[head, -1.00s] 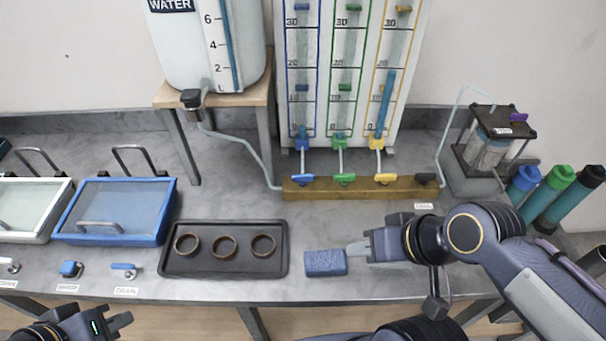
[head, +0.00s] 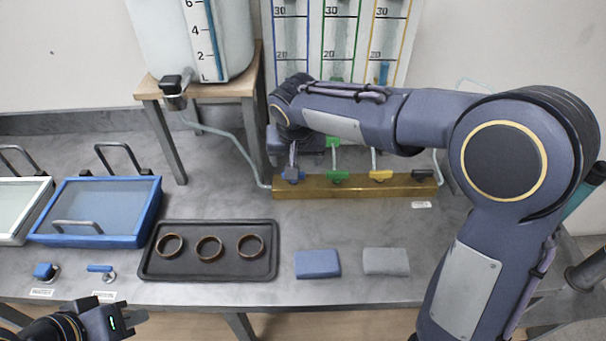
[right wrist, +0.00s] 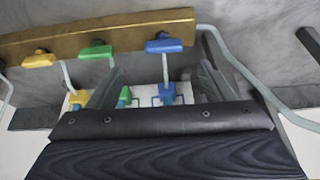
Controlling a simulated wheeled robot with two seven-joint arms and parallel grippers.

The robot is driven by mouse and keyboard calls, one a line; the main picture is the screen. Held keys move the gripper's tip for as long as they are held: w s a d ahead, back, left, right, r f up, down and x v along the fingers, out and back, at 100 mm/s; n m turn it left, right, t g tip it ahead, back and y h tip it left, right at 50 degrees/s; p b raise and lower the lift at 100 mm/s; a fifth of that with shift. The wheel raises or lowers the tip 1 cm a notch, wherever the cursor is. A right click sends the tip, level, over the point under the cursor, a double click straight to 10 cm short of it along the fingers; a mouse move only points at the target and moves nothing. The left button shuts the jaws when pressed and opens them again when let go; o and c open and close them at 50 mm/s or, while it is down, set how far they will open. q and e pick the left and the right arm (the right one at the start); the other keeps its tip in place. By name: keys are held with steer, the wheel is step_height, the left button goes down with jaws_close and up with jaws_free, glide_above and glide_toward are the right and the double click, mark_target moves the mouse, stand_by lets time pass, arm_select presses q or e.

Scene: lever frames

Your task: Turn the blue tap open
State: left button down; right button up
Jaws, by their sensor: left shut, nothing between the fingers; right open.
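The blue tap (head: 292,175) is at the left end of the brass bar (head: 350,187). In the head view it is partly hidden by my right gripper (head: 300,160), which hangs just behind and above it. In the right wrist view the blue tap (right wrist: 165,43) shows clearly, its handle lying along the bar like the green and yellow ones. My right gripper (right wrist: 160,70) is open there, with the tap beyond and between its fingertips; I cannot tell whether they touch it. My left gripper (head: 132,319) is shut and empty at the lower left, off the bench's front edge.
The green tap (head: 337,177) and yellow tap (head: 380,175) stand close by on the bar. A hose (head: 235,145) runs to the bar's left end. A black tray (head: 208,268) with rings, a blue block (head: 318,263) and a grey block (head: 386,261) lie in front.

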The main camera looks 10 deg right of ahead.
steer(key=x, duration=0.8)
steer(key=shift+w+a+f+p, duration=0.1)
steer(key=shift+w+a+p, duration=0.1)
steer(key=shift+w+p, duration=0.15)
steer(key=shift+c, duration=0.2)
steer(key=c, duration=0.9)
